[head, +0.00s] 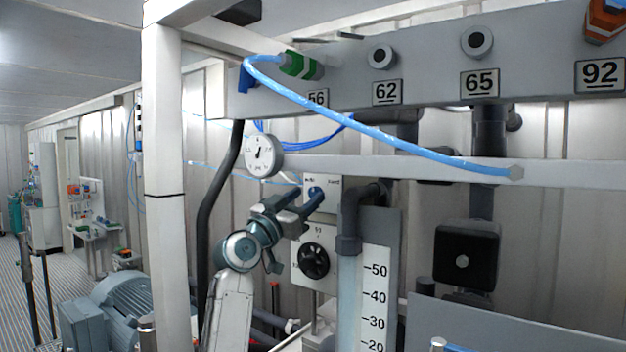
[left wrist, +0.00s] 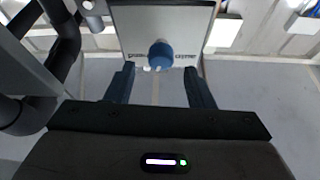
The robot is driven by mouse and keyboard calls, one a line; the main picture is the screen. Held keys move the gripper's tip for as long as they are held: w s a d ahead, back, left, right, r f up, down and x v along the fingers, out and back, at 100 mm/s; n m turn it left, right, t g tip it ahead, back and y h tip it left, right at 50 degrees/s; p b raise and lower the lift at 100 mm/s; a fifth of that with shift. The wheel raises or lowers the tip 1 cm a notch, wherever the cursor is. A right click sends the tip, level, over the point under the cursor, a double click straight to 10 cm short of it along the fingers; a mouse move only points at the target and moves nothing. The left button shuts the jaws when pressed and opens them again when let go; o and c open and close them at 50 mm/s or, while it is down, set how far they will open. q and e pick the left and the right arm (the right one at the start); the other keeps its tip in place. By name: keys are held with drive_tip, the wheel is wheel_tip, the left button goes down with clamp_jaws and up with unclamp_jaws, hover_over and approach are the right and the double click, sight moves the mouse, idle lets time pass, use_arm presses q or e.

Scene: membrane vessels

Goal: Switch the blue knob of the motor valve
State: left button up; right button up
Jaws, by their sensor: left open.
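The blue knob (left wrist: 160,55) sits on a pale panel (left wrist: 185,20) with small lettering on both sides of it. In the head view the panel (head: 330,183) is above a second white box, and my gripper partly covers the knob. My left gripper (left wrist: 160,76) is open in the left wrist view. Its two dark blue fingers point at the panel, one to each side of the knob and a little below it. In the head view my left gripper (head: 302,207) is right in front of the panel. I cannot see contact with the knob. My right gripper is not in view.
A black round knob (head: 314,260) is on the white box just below my left gripper. A scaled clear tube (head: 348,300) and dark pipe stand right of it. A gauge (head: 264,156) and a white post (head: 165,180) are to the left. A blue hose (head: 390,137) crosses above.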

sight(312, 193)
use_arm(q)
drive_tip(key=x, duration=0.1)
drive_tip(key=p+x, duration=0.1)
drive_tip(key=x, duration=0.1)
drive_tip(key=shift+w+d, duration=0.25)
drive_tip(key=shift+w, duration=0.1)
drive_tip(key=shift+c, duration=1.1)
drive_tip(key=c, duration=0.7)
drive_tip(key=shift+f, duration=0.1)
drive_tip(key=shift+c, duration=0.4)
drive_tip(key=shift+n+t+y, duration=0.3)
drive_tip(key=shift+n, duration=0.4)
drive_tip(key=shift+n+y, duration=0.5)
drive_tip(key=shift+n, duration=0.5)
drive_tip(key=n+t+y, duration=0.1)
drive_tip(key=n, duration=0.3)
drive_tip(key=shift+y, duration=0.4)
drive_tip(key=shift+n+y, duration=0.8)
drive_tip(key=shift+n, duration=0.6)
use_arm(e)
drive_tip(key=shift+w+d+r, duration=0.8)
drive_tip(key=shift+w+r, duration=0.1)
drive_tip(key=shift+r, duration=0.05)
use_arm(q)
drive_tip(key=shift+w, duration=0.1)
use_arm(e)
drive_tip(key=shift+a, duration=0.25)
